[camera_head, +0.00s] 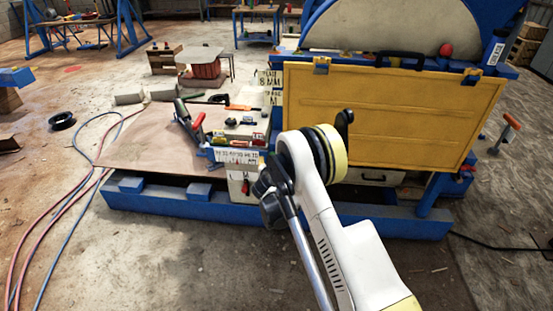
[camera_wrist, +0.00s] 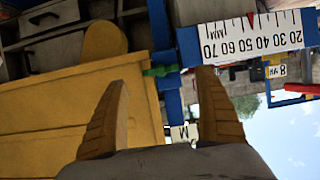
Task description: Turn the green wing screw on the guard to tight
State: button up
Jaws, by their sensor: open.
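The green wing screw (camera_wrist: 160,71) shows in the wrist view at the edge of the yellow guard (camera_wrist: 75,105), beside a blue post. My gripper (camera_wrist: 163,79) is open, with one finger on each side of the screw in the picture. I see no finger touching it, and the depth between them is unclear. In the head view the guard (camera_head: 390,115) is a large yellow panel on the blue machine. The screw cannot be made out there, and my arm covers part of the guard's left side and hides my fingers.
A white millimetre scale (camera_wrist: 252,37) lies close beyond my right finger in the wrist view. In the head view, red-handled clamps (camera_head: 198,121) and small tools stand on the bench left of my arm. Blue base beams (camera_head: 150,205) run along the floor; hoses lie at far left.

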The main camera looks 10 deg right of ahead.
jog(key=v, duration=0.5)
jog(key=shift+s+a+r, duration=0.1)
jog(key=shift+s, duration=0.15)
jog(key=s+d+r+n+g+y, duration=0.1)
jog(key=s+d+r+g, duration=0.15)
jog(key=s+r, duration=0.7)
jog(key=s+d+r+g, duration=0.1)
jog(key=s+d+r, duration=0.2)
jog(key=s+r, duration=0.7)
jog(key=s+a+r+n+g+y, duration=0.1)
jog(key=s+r, duration=0.1)
jog(key=s, duration=0.9)
jog(key=s+r+n+g+y, duration=0.1)
jog(key=s+r+y, duration=0.1)
jog(key=s, duration=1)
jog(key=shift+s+a+r+n, duration=0.25)
jog(key=shift+a+n, duration=0.05)
jog(key=shift+a, duration=0.1)
